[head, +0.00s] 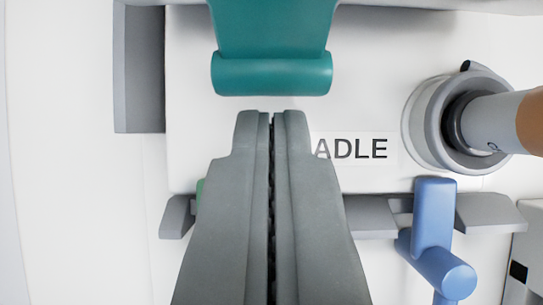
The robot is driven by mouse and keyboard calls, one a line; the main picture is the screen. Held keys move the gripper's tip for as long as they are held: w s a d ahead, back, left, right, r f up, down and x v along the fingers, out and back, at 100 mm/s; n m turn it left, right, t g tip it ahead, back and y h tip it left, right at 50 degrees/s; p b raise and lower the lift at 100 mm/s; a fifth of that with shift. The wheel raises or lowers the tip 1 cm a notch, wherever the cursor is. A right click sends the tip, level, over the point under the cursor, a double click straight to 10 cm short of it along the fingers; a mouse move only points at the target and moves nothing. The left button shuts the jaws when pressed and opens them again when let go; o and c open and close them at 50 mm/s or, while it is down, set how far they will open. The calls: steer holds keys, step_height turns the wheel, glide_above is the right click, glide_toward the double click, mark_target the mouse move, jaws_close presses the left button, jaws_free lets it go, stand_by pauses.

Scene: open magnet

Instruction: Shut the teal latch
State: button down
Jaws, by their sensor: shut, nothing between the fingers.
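The teal latch (272,40) is at the top centre of the head view, a broad flap ending in a thick rounded bar (271,75). Its upper end runs out of the picture. My gripper (272,115) is shut and empty, its fingertips just below the bar in the picture. A small gap of white panel shows between the tips and the bar. The fingers cover part of the panel and the start of a printed label ending in "ADLE" (352,148).
A grey ring with a cylindrical, brown-ended part (490,122) stands out at the right. A blue lever (436,235) sits at the lower right. A bit of green (200,190) shows left of my fingers. A grey block (139,70) is at the upper left. The far left is plain white.

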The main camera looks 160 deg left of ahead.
steer(key=shift+w+d+f, duration=0.1)
steer(key=shift+w+f, duration=0.1)
steer(key=shift+f, duration=0.15)
stand_by(0.5)
steer(key=shift+r, duration=0.1)
steer(key=shift+r, duration=0.65)
steer(key=shift+r, duration=0.1)
